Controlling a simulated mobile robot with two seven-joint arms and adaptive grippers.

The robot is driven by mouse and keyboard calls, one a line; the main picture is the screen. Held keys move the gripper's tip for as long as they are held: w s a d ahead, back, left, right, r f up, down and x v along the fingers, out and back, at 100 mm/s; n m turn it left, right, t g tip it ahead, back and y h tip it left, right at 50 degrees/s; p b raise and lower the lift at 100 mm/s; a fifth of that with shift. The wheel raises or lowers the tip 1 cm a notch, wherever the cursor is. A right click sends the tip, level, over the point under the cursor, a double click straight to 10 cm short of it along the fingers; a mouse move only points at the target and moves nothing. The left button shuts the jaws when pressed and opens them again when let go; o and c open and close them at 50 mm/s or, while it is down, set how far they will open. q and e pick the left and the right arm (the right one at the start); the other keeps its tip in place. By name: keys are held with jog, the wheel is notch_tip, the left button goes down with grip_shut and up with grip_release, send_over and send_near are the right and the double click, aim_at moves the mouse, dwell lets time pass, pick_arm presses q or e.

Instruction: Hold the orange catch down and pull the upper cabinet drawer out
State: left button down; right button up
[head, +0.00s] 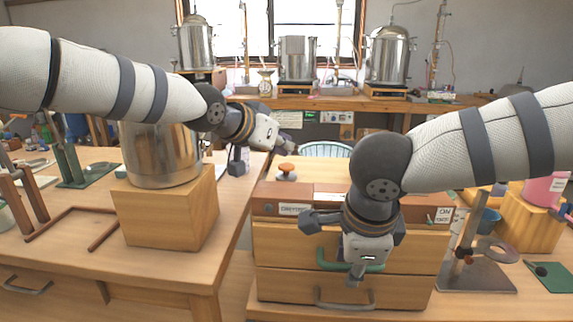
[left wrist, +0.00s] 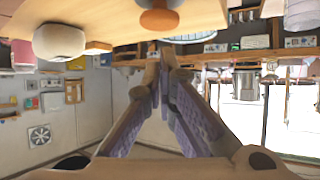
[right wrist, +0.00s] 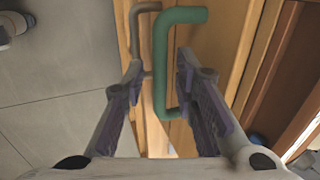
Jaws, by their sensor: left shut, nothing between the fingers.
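The orange catch (head: 287,168) is a round knob on a pale base on top of the cabinet, near its back left. It also shows at the top of the left wrist view (left wrist: 158,20). My left gripper (head: 288,143) is shut and empty, in the air near the catch and apart from it. The upper drawer (head: 290,246) has a green handle (head: 373,267) and looks closed. My right gripper (head: 357,272) is at this handle, hiding part of it. In the right wrist view, its open fingers stand on either side of the green handle (right wrist: 160,70), with gaps visible.
The lower drawer (head: 285,290) has a grey handle (head: 345,304). A steel pot (head: 160,155) stands on a wooden block on the left table. A metal stand (head: 480,275) is right of the cabinet. Steel vessels stand on the back bench.

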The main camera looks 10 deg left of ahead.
grip_shut()
